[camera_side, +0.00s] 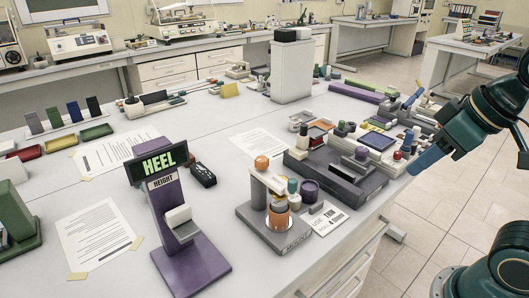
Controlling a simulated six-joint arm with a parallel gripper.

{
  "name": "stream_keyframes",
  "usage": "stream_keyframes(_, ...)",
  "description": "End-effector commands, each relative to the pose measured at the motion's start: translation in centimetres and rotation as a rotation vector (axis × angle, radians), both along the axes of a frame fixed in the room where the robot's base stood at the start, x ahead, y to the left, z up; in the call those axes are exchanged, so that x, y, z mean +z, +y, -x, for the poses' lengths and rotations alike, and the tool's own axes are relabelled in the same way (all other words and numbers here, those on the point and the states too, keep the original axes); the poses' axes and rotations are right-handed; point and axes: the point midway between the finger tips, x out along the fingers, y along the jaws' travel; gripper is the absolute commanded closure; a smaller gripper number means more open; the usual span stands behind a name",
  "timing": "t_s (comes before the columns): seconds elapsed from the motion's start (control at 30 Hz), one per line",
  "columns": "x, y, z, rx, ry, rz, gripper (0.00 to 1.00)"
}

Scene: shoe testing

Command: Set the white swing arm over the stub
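The abrasion stand has a grey base (256,226) on the near right part of the table. A white swing arm (268,181) with an orange knob (262,162) on top is on this stand. Below and beside the arm is a copper-orange stub (280,214) on the base. At this size I cannot tell whether the arm's end is directly over the stub or to one side. My gripper (427,160) is at the right, beyond the table edge and well apart from the stand. A blue part shows at its end; whether it is a finger or a held thing is unclear.
A purple heel-height gauge (184,255) stands left of the stand. A dark tray (335,181) crowded with small parts lies behind it. A purple cup (310,190) and a printed card (324,219) are close on its right. A tall grey box (291,70) stands farther back.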

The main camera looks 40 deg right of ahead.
Motion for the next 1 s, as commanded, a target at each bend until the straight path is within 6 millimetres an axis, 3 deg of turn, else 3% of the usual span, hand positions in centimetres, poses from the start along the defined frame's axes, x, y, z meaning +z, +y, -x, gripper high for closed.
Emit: stream_keyframes(1.0,-0.63,-0.39,0.79,-0.025,-0.003,-0.001,0.6)
